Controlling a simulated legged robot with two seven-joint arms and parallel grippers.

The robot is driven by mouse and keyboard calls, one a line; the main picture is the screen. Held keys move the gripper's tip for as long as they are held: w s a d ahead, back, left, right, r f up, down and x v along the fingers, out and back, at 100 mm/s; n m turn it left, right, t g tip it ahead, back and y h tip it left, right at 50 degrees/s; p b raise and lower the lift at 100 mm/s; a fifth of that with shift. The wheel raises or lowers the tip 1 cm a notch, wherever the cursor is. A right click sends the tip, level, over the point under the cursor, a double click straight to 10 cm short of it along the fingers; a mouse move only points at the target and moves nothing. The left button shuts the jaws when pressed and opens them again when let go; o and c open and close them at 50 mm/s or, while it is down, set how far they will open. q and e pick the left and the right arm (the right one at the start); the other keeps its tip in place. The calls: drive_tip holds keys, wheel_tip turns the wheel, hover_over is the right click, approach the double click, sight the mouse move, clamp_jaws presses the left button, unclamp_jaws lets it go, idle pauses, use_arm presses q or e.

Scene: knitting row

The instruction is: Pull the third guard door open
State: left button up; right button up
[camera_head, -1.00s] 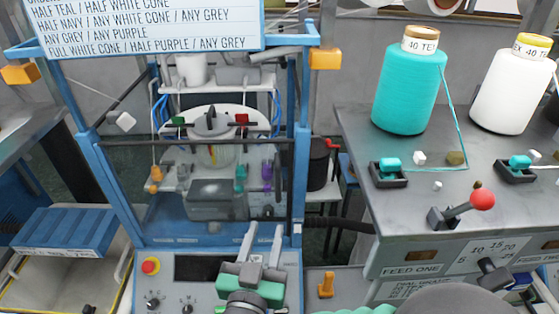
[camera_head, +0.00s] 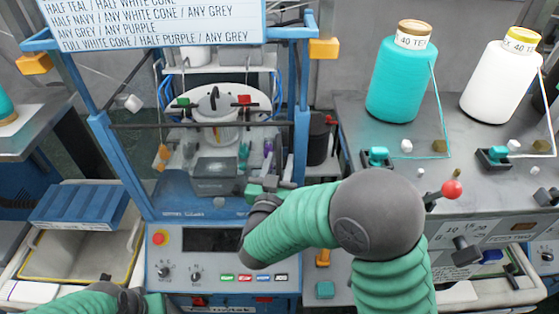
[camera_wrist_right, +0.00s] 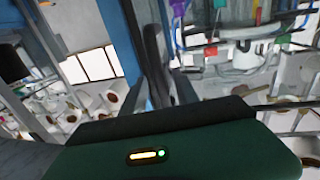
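The guard door (camera_head: 180,200) is a clear panel in the blue-framed machine, with a dark bar (camera_head: 200,125) across its top. It appears closed in front of the knitting head (camera_head: 215,105). My right gripper (camera_head: 278,170) is at the door's right side, beside the blue post. My own wrist partly hides it and that edge of the door. In the wrist view, its dark fingers (camera_wrist_right: 168,78) point toward the machine. I cannot tell whether they touch or enclose a handle. My left forearm shows at the bottom left; its gripper is out of view.
A control panel (camera_head: 215,262) with a red button (camera_head: 158,238) lies below the door. On the right, a grey bench (camera_head: 410,165) holds a teal cone (camera_head: 400,85), a white cone (camera_head: 500,80) and a red-knobbed lever (camera_head: 452,188). A blue-lidded bin (camera_head: 80,205) stands left.

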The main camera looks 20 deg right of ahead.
drive_tip(key=shift+w+a+f, duration=0.1)
drive_tip(key=shift+w+a, duration=0.1)
drive_tip(key=shift+w, duration=0.05)
drive_tip(key=c, duration=0.5)
drive_tip(key=shift+c, duration=1.2)
drive_tip(key=shift+s+d, duration=0.1)
drive_tip(key=shift+d, duration=0.2)
clamp_jaws()
drive_tip(key=shift+a, duration=0.1)
